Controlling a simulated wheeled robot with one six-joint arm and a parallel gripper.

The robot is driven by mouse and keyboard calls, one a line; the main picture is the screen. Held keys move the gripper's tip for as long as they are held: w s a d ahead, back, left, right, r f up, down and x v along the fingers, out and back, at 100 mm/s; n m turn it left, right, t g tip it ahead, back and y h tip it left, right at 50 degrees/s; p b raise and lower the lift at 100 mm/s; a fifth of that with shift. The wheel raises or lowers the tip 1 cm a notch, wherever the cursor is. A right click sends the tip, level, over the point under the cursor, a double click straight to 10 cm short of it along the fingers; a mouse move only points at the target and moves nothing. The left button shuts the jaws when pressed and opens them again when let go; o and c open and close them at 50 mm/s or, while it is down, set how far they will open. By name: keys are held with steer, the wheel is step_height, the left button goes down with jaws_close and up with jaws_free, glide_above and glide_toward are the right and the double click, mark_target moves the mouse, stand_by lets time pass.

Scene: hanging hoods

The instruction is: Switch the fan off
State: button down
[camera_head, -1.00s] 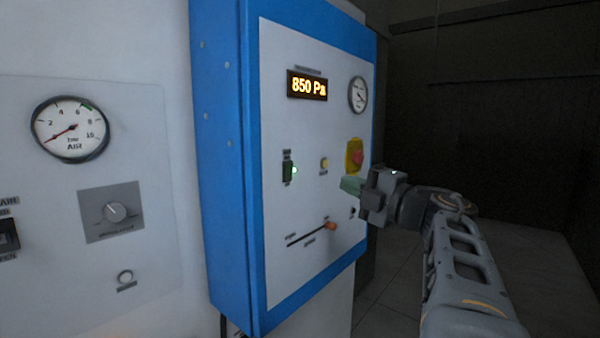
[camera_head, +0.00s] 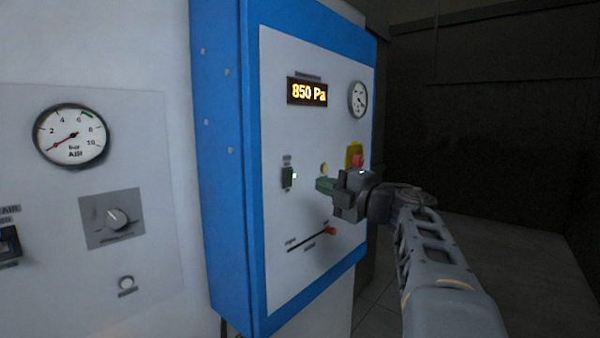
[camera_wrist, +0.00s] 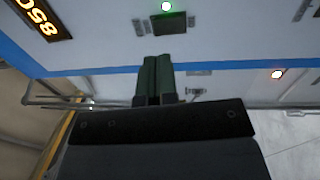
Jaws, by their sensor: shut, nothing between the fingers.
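A small dark switch (camera_head: 287,178) sits on the white face of the blue-framed panel, with a lit lamp (camera_head: 294,176) at its right edge. Its label is too small to read. In the wrist view the closed fingertips (camera_wrist: 158,58) lie just below the switch. I cannot tell the exact distance to the panel.
A red button on a yellow plate (camera_head: 355,157) is behind my gripper. An orange-knobbed slider (camera_head: 330,231) is below. The display (camera_head: 307,92) reads 850 Pa. Open floor lies right.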

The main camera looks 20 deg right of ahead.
mark_target(292, 172)
steer(key=p+x, duration=0.1)
steer(key=x, duration=0.6)
steer(key=shift+w+a+p, duration=0.1)
steer(key=shift+w+p, duration=0.15)
steer(key=shift+p, duration=0.1)
